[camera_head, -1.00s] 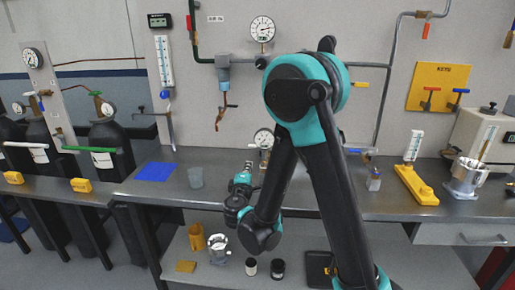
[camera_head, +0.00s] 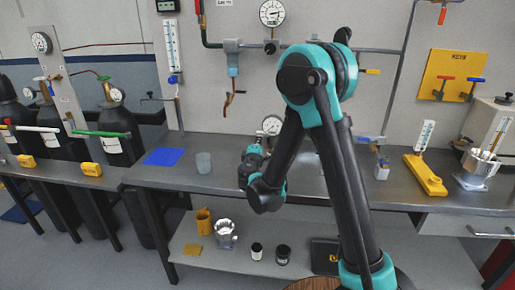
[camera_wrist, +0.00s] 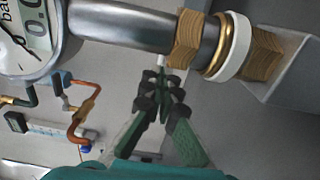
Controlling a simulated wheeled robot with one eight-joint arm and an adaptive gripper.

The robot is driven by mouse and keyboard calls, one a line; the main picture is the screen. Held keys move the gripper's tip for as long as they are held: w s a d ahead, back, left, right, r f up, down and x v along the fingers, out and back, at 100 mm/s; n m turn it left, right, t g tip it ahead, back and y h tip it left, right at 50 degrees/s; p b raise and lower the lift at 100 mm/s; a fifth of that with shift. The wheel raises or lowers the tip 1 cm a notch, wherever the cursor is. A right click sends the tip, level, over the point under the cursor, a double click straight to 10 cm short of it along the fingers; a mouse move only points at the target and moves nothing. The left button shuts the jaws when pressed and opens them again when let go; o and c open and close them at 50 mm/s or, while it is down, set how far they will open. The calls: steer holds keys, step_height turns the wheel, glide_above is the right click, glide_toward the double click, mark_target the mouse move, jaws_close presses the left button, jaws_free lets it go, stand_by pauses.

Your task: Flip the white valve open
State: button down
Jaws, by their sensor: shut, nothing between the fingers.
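My gripper (camera_head: 254,152) is in front of the gauge and pipe fitting at the back of the bench. In the wrist view my gripper (camera_wrist: 162,76) has its dark fingertips together and holds nothing. A small white piece (camera_wrist: 160,60) is right at the fingertips; I cannot tell whether they touch. A metal pipe (camera_wrist: 130,22) with brass nuts and a white ring (camera_wrist: 236,46) runs just beyond. In the head view my arm hides most of this fitting. A white lever handle (camera_head: 38,129) also shows on a gas cylinder at the left.
A pressure gauge (camera_head: 271,125) stands close behind my gripper; a dial (camera_wrist: 25,35) fills a corner of the wrist view. A clear cup (camera_head: 204,162) and blue mat (camera_head: 163,156) lie left on the bench. A yellow thermometer stand (camera_head: 427,176) is at right.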

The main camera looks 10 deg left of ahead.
mark_target(261, 133)
steer(key=shift+w+d, duration=0.1)
steer(key=shift+w, duration=2.1)
steer(key=shift+w+m+h, duration=0.2)
steer(key=shift+m+h, duration=0.2)
steer(key=shift+h, duration=0.2)
